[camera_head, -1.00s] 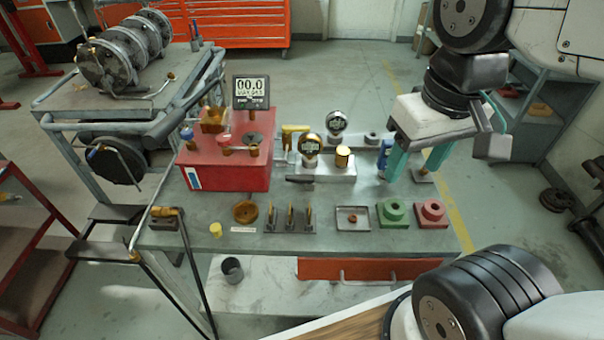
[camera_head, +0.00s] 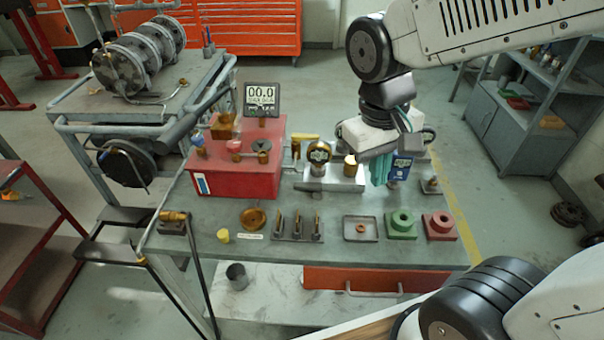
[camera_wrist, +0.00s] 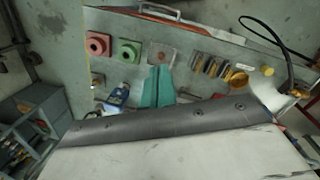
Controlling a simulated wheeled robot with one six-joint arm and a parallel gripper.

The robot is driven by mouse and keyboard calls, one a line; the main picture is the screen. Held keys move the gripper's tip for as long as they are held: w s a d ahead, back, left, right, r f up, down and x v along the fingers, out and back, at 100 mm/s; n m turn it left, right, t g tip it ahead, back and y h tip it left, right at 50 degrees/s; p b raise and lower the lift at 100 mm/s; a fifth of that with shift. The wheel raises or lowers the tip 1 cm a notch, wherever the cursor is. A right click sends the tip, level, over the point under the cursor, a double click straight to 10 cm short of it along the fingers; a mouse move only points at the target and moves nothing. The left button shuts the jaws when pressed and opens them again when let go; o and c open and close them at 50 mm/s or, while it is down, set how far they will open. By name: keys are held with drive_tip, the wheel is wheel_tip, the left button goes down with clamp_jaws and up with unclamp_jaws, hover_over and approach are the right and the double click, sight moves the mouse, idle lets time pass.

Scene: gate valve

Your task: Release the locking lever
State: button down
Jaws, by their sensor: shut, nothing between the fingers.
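My gripper (camera_head: 380,170) has teal fingers pressed together with nothing between them. It hangs above the right half of the workbench (camera_head: 340,256), by the grey manifold block (camera_head: 348,184) with its gold cap (camera_head: 350,166). The shut fingers also show in the wrist view (camera_wrist: 158,88). A dark lever-like bar (camera_head: 318,188) lies along the front of the grey block; I cannot tell for certain whether it is the locking lever. A yellow-handled part (camera_head: 304,137) stands behind a round gauge (camera_head: 319,153). The wrist housing hides much of the lower wrist view.
A red box (camera_head: 240,178) with a 00.0 display (camera_head: 262,97) stands left. A blue device (camera_head: 400,167) is just right of my fingers. Along the front are several dark upright pieces (camera_head: 297,228), a tray (camera_head: 361,229), a green block (camera_head: 400,225) and a red block (camera_head: 439,226).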

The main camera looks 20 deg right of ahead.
drive_tip(key=w+a+f+m+t+h, duration=0.1)
drive_tip(key=w+a+f, duration=0.2)
drive_tip(key=w+f, duration=0.3)
drive_tip(key=w+a+f+m+t, duration=0.1)
drive_tip(key=w+a+f, duration=0.25)
drive_tip(key=w, duration=0.55)
drive_tip(key=m+t+y, duration=0.1)
drive_tip(key=m+t, duration=0.1)
drive_tip(key=m, duration=0.1)
hover_over(308, 186)
drive_tip(key=a, duration=0.2)
drive_tip(key=shift+s+a+f, duration=0.15)
drive_tip(key=shift+s+f, duration=0.05)
drive_tip(key=x, duration=1)
drive_tip(key=shift+w, duration=0.1)
